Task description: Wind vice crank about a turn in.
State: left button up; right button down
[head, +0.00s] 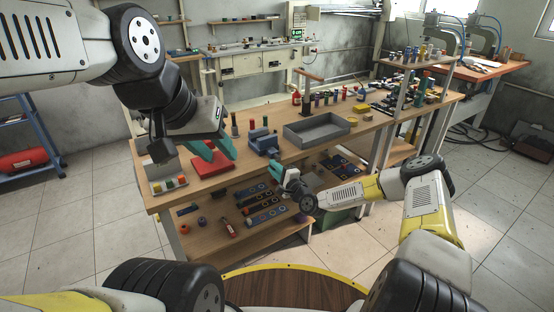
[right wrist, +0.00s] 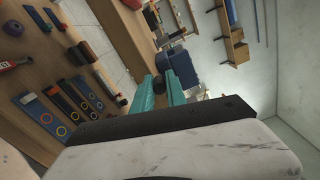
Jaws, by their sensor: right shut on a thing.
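The blue vice (head: 264,142) stands on the workbench near its front edge. It also shows in the right wrist view (right wrist: 180,67), just beyond my fingertips. My right gripper (head: 275,170) is at the bench's front edge, just below and in front of the vice. In the right wrist view its teal fingers (right wrist: 160,88) are shut on a dark piece at the vice's near end, the crank (right wrist: 158,82). Most of the crank is hidden by the fingers, so its angle cannot be told. My left gripper (head: 213,149) is open and empty above the red plate.
The red plate (head: 211,163) lies left of the vice. A grey tray (head: 316,140) stands right of it. Several small bottles and cylinders stand behind. The lower shelf (head: 208,240) holds tools and colored strips. A tray with colored blocks (head: 168,186) sits at the left corner.

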jog(key=shift+d+f, duration=0.15)
jog(key=shift+f, duration=0.05)
jog(key=c, duration=1.5)
grip_release()
jog(key=shift+o, duration=0.6)
jog(key=shift+r, duration=0.1)
jog(key=v, duration=0.7)
jog(key=shift+s+d, duration=0.2)
jog(key=shift+s, duration=0.1)
